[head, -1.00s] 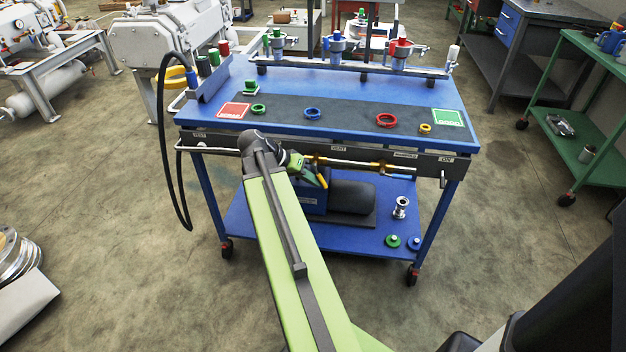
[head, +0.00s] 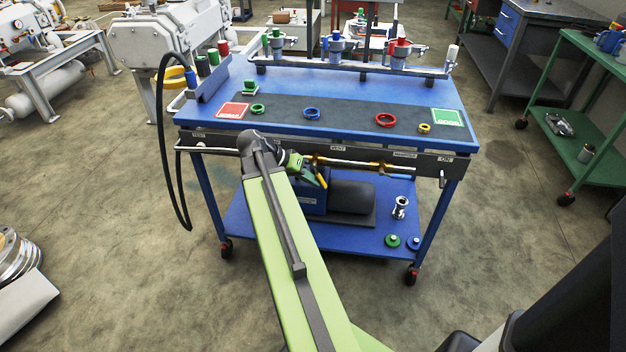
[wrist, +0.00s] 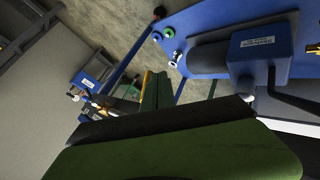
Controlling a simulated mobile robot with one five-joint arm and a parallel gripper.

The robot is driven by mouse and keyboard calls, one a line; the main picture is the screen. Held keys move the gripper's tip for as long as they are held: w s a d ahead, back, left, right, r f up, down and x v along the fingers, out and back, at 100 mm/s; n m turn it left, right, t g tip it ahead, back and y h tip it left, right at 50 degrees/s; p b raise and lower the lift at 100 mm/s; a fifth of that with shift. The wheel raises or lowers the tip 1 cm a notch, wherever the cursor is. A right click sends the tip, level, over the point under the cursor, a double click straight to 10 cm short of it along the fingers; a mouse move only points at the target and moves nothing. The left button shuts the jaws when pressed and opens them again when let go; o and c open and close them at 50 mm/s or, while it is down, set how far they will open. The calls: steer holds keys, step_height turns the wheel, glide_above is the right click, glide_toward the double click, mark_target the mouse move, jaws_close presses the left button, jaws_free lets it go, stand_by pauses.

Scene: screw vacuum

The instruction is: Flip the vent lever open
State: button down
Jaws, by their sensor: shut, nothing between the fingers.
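The vent lever (head: 322,181) is a thin yellow-orange handle hanging steeply down from a brass valve on the pipe (head: 345,163) along the cart's front, under and left of the VENT label (head: 338,148). My gripper (head: 309,178), green and dark, is shut and empty just left of the lever. Whether they touch I cannot tell. In the wrist view my gripper (wrist: 157,92) points away from the camera, with a narrow yellow strip, seemingly the lever, along its left side. The valve body is partly hidden.
The blue cart (head: 290,77) carries colored rings on a dark mat. A black hose (head: 163,130) loops at the left. Floor in front is open.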

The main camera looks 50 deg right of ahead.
steer(key=w+a+r+p, duration=0.3)
steer(key=w+a, duration=0.4)
steer(key=w, duration=0.2)
steer(key=shift+w, duration=0.3)
steer(key=shift+a, duration=0.1)
steer(key=w+a+f+n+t+y, duration=0.2)
steer(key=a+n, duration=0.3)
steer(key=a, duration=0.7)
steer(key=w+a+f+n+t+y, duration=0.1)
steer(key=a+n, duration=0.4)
steer(key=a, duration=0.8)
steer(key=w+a+f+n+t+y, duration=0.2)
steer(key=w+a+f+n+y, duration=0.1)
steer(key=a, duration=1)
steer(key=w+n, duration=0.1)
steer(key=n, duration=0.1)
steer(key=shift+f+n+t+y, duration=0.3)
steer(key=shift+n+y, duration=0.1)
steer(key=shift+s+d, duration=0.1)
